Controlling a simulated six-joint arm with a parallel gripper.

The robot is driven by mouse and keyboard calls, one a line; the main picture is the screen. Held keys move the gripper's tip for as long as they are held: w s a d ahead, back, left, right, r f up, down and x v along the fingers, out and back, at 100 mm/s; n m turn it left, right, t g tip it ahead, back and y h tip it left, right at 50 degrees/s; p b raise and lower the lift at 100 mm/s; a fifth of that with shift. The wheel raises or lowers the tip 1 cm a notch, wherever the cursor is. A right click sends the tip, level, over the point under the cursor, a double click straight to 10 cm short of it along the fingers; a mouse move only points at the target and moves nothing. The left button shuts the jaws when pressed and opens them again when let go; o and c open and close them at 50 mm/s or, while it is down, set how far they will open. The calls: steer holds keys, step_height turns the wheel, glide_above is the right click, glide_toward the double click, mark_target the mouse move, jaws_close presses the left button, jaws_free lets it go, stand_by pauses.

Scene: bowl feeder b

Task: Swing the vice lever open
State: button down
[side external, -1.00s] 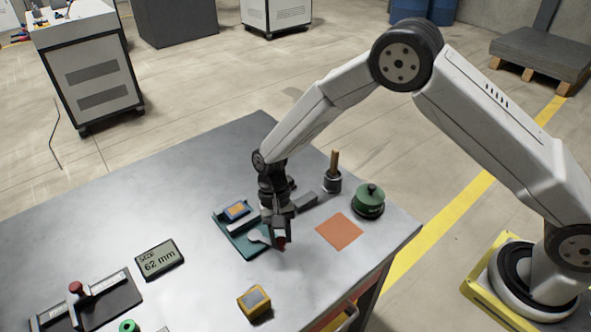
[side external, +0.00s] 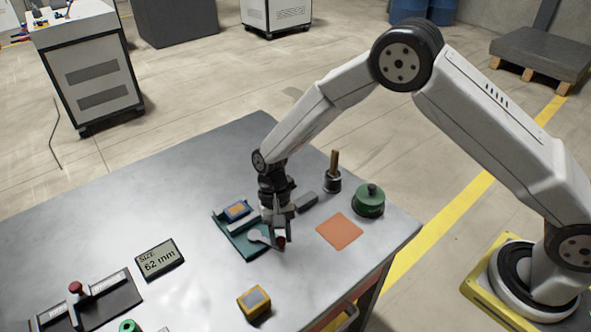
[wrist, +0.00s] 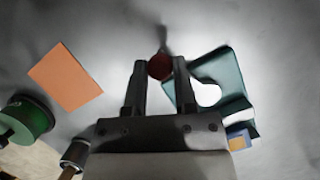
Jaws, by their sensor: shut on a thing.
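The vice is a teal base (side external: 236,229) on the metal table, and it also shows in the wrist view (wrist: 229,71). A yellow and blue block (side external: 237,210) sits at its back end. The pale lever (side external: 259,236) lies over the front part of the vice and ends in a dark red knob (side external: 281,242). My gripper (side external: 280,236) points down at the vice's right front corner and is shut on the knob. In the wrist view the red knob (wrist: 160,66) sits between the two fingertips. My fingers hide part of the lever.
An orange square (side external: 340,231) lies right of the vice, with a green lidded pot (side external: 369,201) and a grey cup with a wooden handle (side external: 332,180) behind. A yellow block (side external: 254,302) stands in front. Table between is clear.

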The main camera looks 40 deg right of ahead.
steer(key=shift+w+d+n, duration=0.15)
steer(key=shift+n, duration=0.15)
steer(key=shift+w+d+n+h, duration=0.4)
steer(key=shift+d+n+h, duration=0.15)
steer(key=shift+n, duration=0.55)
steer(key=n, duration=0.1)
steer(key=w+d+n+h, duration=0.1)
steer(key=n, duration=0.1)
steer(key=shift+w+d+n, duration=0.25)
steer(key=shift+w+n, duration=0.05)
steer(key=w+n+h, duration=0.1)
steer(key=w+d+n, duration=0.1)
steer(key=n, duration=0.1)
steer(key=shift+r+n+h, duration=0.1)
steer(key=shift+n+h, duration=0.2)
steer(key=shift+h, duration=0.05)
steer(key=shift+w+n+t+h, duration=0.3)
steer(key=shift+w+n, duration=0.35)
steer(key=shift+n, duration=0.35)
steer(key=shift+w+n+t+h, duration=0.25)
steer(key=shift+w+n, duration=0.35)
steer(key=shift+n, duration=0.4)
steer(key=shift+c, duration=2.1)
jaws_free()
steer(key=shift+d, duration=0.1)
